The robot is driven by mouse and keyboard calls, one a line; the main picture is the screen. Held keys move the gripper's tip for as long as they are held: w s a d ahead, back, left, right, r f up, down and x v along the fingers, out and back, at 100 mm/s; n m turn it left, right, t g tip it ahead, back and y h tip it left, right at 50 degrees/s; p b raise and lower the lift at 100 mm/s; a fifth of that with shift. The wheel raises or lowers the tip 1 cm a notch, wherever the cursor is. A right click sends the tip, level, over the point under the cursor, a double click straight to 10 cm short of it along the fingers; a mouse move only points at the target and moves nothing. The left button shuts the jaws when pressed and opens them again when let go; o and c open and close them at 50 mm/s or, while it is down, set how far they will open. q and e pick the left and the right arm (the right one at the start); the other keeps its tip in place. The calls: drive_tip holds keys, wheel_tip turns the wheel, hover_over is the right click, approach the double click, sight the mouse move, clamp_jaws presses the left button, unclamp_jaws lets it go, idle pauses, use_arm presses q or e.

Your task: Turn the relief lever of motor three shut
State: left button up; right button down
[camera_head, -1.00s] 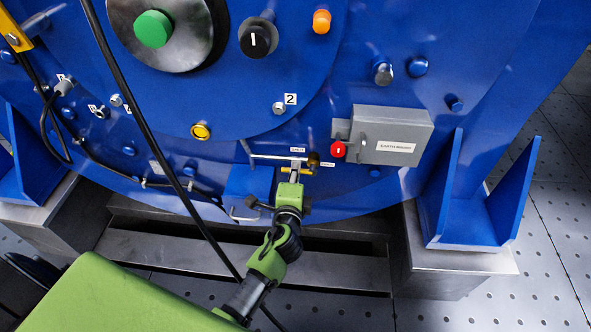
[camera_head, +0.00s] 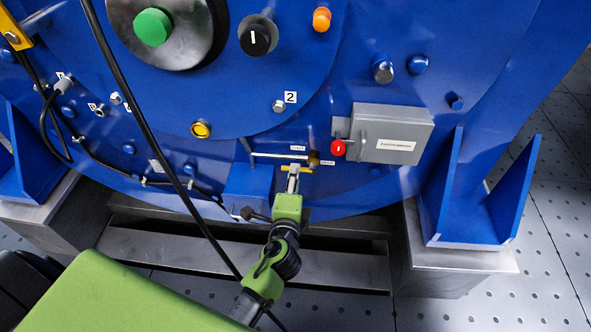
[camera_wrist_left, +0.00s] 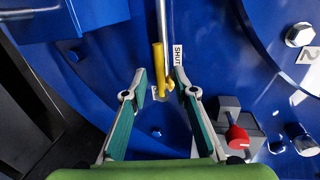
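The relief lever is a yellow handle (camera_head: 297,170) lying along a thin metal pipe (camera_head: 268,155), low on the blue motor. In the left wrist view the yellow handle (camera_wrist_left: 158,58) is between the tips of my left gripper (camera_wrist_left: 160,76), with a gap to each finger. The fingers are open and hold nothing. A "SHUT" label (camera_wrist_left: 177,55) is beside the handle. In the head view my left gripper (camera_head: 293,180) is just below the lever and partly covers it; two small labels there are too small to read. My right gripper is not in view.
A grey box (camera_head: 393,133) with a red knob (camera_head: 338,148) is right of the lever. A blue block (camera_head: 248,188) is left of the gripper. A black cable (camera_head: 150,140) crosses the view. Metal supports (camera_head: 455,270) stand below the motor.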

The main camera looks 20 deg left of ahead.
use_arm(q)
drive_tip(key=v, duration=0.7)
drive_tip(key=shift+s, duration=0.25)
drive_tip(key=shift+s+d, duration=0.1)
